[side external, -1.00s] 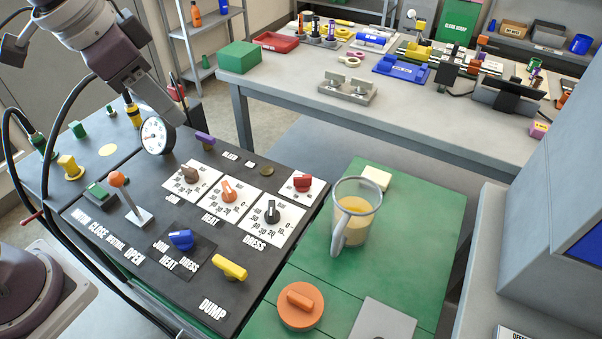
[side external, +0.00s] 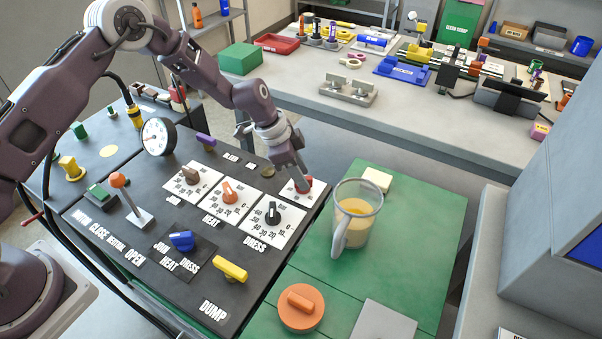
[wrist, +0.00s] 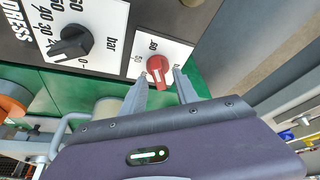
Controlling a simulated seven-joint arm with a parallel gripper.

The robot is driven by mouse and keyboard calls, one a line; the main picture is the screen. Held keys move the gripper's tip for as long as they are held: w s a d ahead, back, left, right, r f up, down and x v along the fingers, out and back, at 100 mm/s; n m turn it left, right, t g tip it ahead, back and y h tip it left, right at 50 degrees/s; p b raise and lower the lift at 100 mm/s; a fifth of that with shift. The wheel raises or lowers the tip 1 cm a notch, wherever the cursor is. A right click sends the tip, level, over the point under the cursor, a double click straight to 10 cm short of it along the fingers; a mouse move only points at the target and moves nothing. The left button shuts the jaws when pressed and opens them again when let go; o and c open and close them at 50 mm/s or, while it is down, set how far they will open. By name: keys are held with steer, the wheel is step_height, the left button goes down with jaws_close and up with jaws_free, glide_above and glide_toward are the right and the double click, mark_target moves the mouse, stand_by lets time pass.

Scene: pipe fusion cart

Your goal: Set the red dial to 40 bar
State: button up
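The red dial (side external: 309,182) sits on a small white scale plate at the far right corner of the dark panel. My gripper (side external: 302,180) reaches down to it from above and partly hides it. In the wrist view the red dial (wrist: 159,69) lies between and just beyond the tips of my gripper (wrist: 160,78). The two fingers are apart, one on each side of the knob, with gaps visible. A "60" shows on the plate; the other marks are partly hidden or too small, and I cannot tell the dial's reading.
A black dial (side external: 272,213) and an orange dial (side external: 229,192) stand on neighbouring scale plates. A clear jug (side external: 367,222) of yellowish liquid stands close to the right on the green top. A grey lever with an orange knob (side external: 118,179) rises at the panel's left.

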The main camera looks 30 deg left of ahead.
steer(key=shift+f, duration=0.15)
jaws_close()
steer(key=shift+d+n, duration=0.1)
steer(key=shift+n, duration=0.3)
steer(key=n+t+y, duration=0.1)
steer(key=n, duration=0.2)
steer(key=shift+d+n+y, duration=0.1)
steer(key=shift+n+y, duration=0.2)
steer(key=shift+n, duration=0.1)
steer(key=n+y, duration=0.1)
steer(key=n, duration=0.1)
steer(key=n+t, duration=0.1)
steer(key=n, duration=0.2)
steer(key=shift+s+d+y, duration=0.1)
steer(key=shift+d+y, duration=0.05)
steer(key=shift+y, duration=0.25)
steer(key=n+y, duration=0.1)
steer(key=n, duration=0.2)
steer(key=n+y, duration=0.1)
steer(key=n, duration=0.2)
steer(key=shift+d+n, duration=0.15)
steer(key=shift+n, duration=0.25)
steer(key=n+y, duration=0.1)
steer(key=n, duration=0.2)
steer(key=n+g+y, duration=0.1)
steer(key=n, duration=0.2)
steer(key=shift+g, duration=0.3)
